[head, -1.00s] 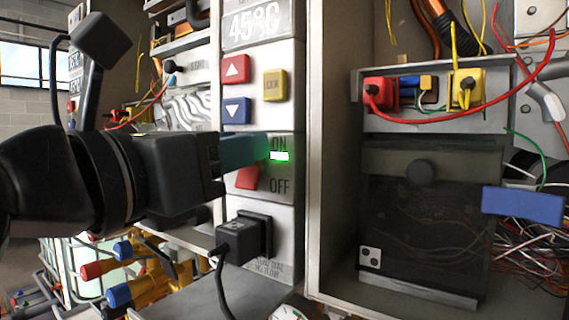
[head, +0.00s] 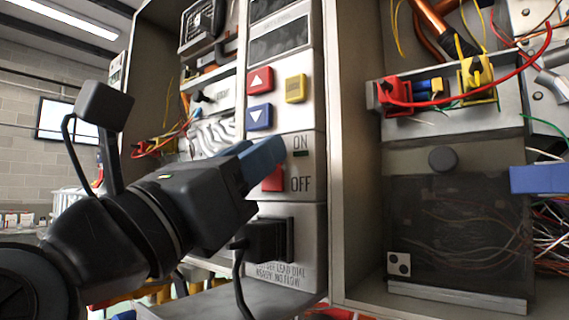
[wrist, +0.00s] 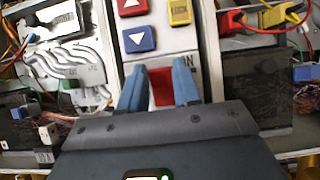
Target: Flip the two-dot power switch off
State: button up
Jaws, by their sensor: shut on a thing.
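The red power switch (head: 273,180) is on the white control panel (head: 306,215), beside the ON and OFF labels. The indicator (head: 301,154) under ON is dark. My gripper (head: 268,158) is at the switch, its blue fingers partly hiding it in the head view. In the wrist view, the fingers (wrist: 158,68) stand on either side of the red switch (wrist: 162,90), shut on it. A white tag with two dots (head: 399,264) is on the dark cover in the cabinet to the right.
Red (head: 260,79), blue (head: 259,117) and yellow (head: 296,88) buttons sit above the switch. The display (head: 281,42) is dark. A black plug (head: 268,240) with a cable is below. The cabinet wall (head: 350,150) stands to the right, with loose wires beyond.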

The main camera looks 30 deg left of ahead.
jog(key=shift+y, duration=0.3)
jog(key=o, duration=1.1)
jog(key=shift+c, duration=0.2)
jog(key=shift+b+v, duration=0.9)
jog(key=shift+v, duration=3)
jog(key=shift+a, duration=0.1)
